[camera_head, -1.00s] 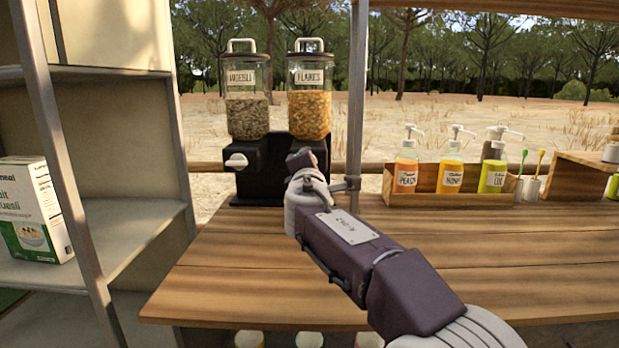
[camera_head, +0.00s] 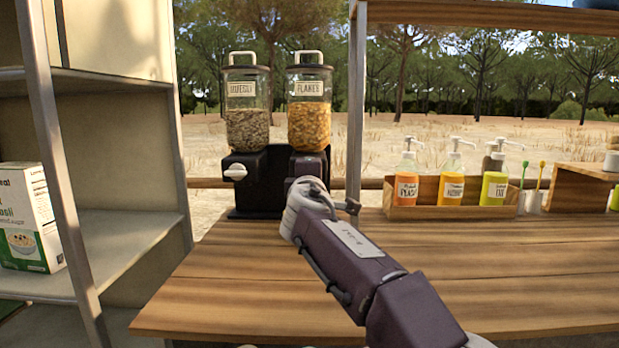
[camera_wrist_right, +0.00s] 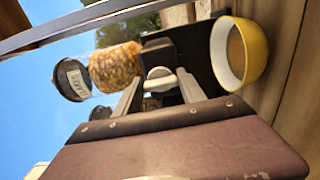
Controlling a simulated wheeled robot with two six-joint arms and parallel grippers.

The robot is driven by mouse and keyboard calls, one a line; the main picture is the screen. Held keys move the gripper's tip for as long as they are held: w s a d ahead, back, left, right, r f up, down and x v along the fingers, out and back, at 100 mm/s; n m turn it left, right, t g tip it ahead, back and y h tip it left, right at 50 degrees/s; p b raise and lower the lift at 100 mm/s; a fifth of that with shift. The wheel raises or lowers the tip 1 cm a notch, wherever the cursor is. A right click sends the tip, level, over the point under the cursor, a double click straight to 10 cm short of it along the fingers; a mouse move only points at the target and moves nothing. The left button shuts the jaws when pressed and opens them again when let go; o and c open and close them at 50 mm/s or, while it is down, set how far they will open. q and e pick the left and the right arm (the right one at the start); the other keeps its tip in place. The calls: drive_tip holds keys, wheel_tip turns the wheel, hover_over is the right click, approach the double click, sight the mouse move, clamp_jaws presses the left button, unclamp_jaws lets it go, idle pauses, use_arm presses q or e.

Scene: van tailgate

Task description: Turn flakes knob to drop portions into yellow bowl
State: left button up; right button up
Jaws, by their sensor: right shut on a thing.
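The dispenser's flakes container (camera_head: 309,122), labelled FLAKES, holds orange flakes and stands right of the muesli container on a dark base. My right gripper (camera_wrist_right: 158,86) is shut on the white flakes knob (camera_wrist_right: 159,75) on the front of the base, as the right wrist view shows. The yellow bowl (camera_wrist_right: 262,58), white inside, stands by the dispenser's foot below the knob; something brownish shows inside it, too unclear to name. In the head view my right wrist (camera_head: 308,190) hides the flakes knob and the bowl. My left gripper is in neither view.
The muesli container (camera_head: 247,122) has its own white knob (camera_head: 235,172). A metal post (camera_head: 357,110) rises just right of the dispenser. A wooden crate (camera_head: 400,212) of pump bottles stands further right. The wooden counter (camera_head: 230,275) is clear in front.

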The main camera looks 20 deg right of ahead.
drive_tip(key=o, duration=1.4)
drive_tip(key=shift+c, duration=0.2)
drive_tip(key=b+v, duration=0.1)
drive_tip(key=v, duration=0.8)
